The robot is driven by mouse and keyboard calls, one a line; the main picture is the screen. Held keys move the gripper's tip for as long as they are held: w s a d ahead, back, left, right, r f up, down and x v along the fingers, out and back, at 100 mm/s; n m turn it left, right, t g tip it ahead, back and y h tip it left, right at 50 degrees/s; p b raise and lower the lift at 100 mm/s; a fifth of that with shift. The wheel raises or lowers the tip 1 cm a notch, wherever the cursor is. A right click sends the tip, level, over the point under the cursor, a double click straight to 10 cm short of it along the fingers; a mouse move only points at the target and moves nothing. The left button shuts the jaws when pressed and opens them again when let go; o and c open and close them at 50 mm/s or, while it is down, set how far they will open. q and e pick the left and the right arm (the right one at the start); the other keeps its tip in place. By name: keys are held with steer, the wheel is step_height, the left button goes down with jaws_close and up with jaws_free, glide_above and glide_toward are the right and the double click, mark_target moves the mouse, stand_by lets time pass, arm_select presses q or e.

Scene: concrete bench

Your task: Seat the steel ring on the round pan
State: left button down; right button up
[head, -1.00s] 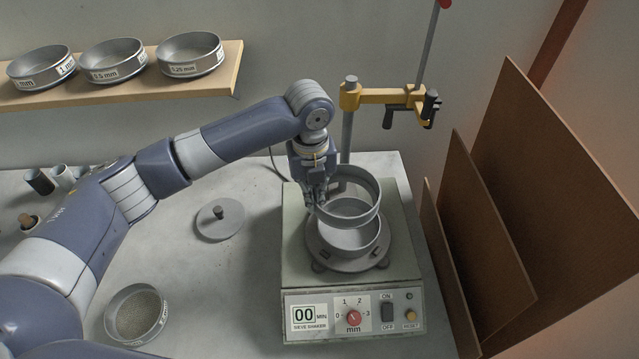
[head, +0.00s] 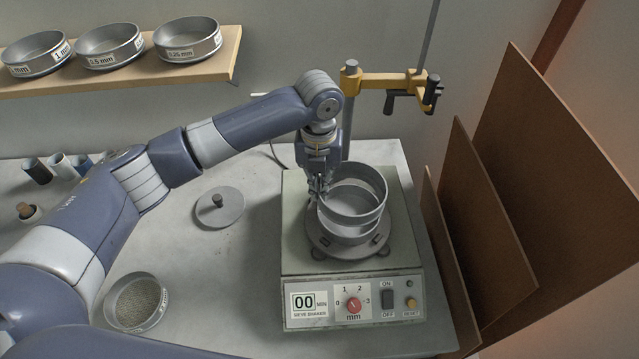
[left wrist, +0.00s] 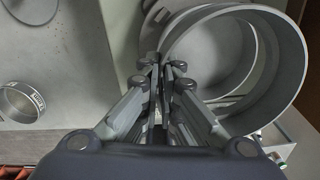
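The steel ring (head: 362,214) is an open grey hoop in the head view, in my left gripper. My left gripper (head: 319,191) is shut on the ring's left wall. The round pan (head: 343,238) sits on the shaker's round plate, below the ring and mostly hidden by it. The ring looks offset a little to the right of the pan and above it; I cannot tell whether they touch. In the left wrist view, the fingers (left wrist: 163,75) close on the wall of the ring (left wrist: 288,62). My right gripper is out of view.
The sieve shaker (head: 297,260) carries the pan. A clamp arm (head: 392,82) on a post stands behind. Brown boards (head: 505,230) lean at right. Several sieves sit on a shelf (head: 120,88).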

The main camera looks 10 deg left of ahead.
arm_select(q)
steer(key=shift+f+b, duration=1)
steer(key=shift+f, duration=0.55)
steer(key=shift+f, duration=0.1)
steer(key=shift+p, duration=0.5)
steer(key=shift+f, duration=0.15)
steer(key=shift+f, duration=0.45)
